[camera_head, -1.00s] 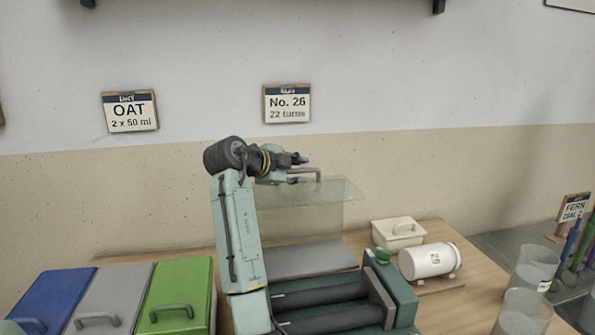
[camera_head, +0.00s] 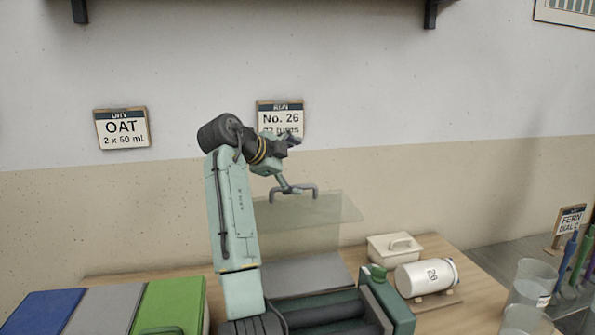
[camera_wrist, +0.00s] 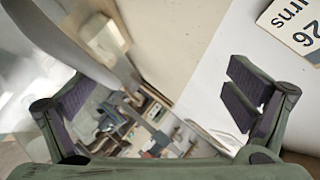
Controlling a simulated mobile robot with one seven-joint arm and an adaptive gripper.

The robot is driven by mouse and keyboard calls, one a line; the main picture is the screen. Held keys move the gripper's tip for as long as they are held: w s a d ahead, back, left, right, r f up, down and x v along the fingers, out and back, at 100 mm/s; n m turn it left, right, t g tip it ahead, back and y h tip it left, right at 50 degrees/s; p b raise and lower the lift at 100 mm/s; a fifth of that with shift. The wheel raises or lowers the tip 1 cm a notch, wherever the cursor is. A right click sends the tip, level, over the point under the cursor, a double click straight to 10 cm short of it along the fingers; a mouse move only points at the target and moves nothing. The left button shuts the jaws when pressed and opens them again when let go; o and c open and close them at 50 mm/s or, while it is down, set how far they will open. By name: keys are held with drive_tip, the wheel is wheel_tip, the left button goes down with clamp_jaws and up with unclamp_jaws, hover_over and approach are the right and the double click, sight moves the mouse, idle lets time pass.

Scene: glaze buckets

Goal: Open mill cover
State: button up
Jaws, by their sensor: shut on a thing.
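The mill (camera_head: 402,312) is a green machine with dark rollers on the table. Its cover (camera_head: 325,208) is a clear panel standing above the rollers, with a grey bar handle (camera_head: 313,190) on it. In the wrist view my gripper's fingers (camera_wrist: 158,95) stand wide apart, and a grey curved bar (camera_wrist: 65,42) crosses at upper left. Contact at the handle is too small to see clearly.
Blue (camera_head: 40,310), grey (camera_head: 105,308) and green (camera_head: 170,300) lidded bins stand left of the mill. Clear beakers (camera_head: 530,282) are farther right. The wall is behind.

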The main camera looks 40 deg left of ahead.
drive_tip(key=shift+s+r, duration=0.3)
drive_tip(key=shift+r, duration=0.35)
drive_tip(key=shift+s+r, duration=0.25)
drive_tip(key=shift+r, duration=0.35)
drive_tip(key=shift+c, duration=1.1)
drive_tip(key=shift+s+a+r, duration=0.25)
drive_tip(key=shift+s+a, duration=0.05)
drive_tip(key=c, duration=0.4)
drive_tip(key=shift+s+r, duration=0.4)
drive_tip(key=shift+s, duration=0.2)
drive_tip(key=c, duration=0.4)
drive_tip(key=shift+s+a+r, duration=0.45)
drive_tip(key=shift+s+r, duration=0.5)
drive_tip(key=shift+s, duration=0.1)
drive_tip(key=shift+s+a+r, duration=0.5)
drive_tip(key=shift+s+r, duration=0.45)
drive_tip(key=shift+s, duration=0.05)
drive_tip(key=shift+s+a+r, duration=0.45)
drive_tip(key=shift+s+r, duration=0.5)
drive_tip(key=shift+s, duration=0.1)
drive_tip(key=shift+c, duration=0.2)
